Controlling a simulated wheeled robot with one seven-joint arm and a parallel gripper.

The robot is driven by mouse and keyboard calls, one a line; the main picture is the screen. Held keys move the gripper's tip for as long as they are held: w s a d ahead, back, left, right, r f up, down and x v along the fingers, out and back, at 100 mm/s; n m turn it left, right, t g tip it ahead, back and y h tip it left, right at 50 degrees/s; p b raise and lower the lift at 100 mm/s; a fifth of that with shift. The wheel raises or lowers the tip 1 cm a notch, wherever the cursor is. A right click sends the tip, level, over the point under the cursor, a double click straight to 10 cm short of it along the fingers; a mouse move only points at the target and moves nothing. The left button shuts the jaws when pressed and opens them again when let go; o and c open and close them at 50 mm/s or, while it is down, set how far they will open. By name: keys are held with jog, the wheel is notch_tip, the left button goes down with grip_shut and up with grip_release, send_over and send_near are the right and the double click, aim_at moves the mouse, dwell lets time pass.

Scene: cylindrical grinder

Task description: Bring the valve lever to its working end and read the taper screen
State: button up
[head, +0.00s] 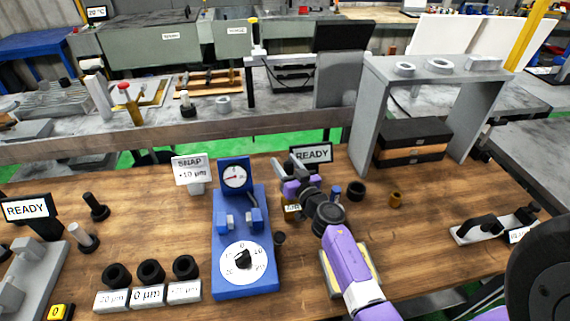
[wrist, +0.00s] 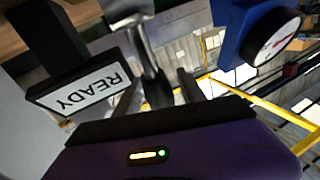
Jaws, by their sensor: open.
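My gripper (head: 287,172) is open, low over the middle of the bench. It is beside a dark screen reading READY (head: 312,153), just right of the blue dial gauge stand (head: 235,200). The same screen shows upside down at the left of the wrist view (wrist: 82,92). In the wrist view my gripper's two dark fingers (wrist: 160,88) stand apart, with a grey metal post (wrist: 146,45) showing between and beyond them. I cannot tell whether this post is the valve lever or whether the fingers touch it. My wrist hides much of this spot in the head view.
A second READY screen (head: 27,209) stands at far left. A SNAP sign (head: 190,170) stands behind the blue gauge. A grey arch stand (head: 365,125) rises at right.

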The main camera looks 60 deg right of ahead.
grip_shut()
dwell(1.4)
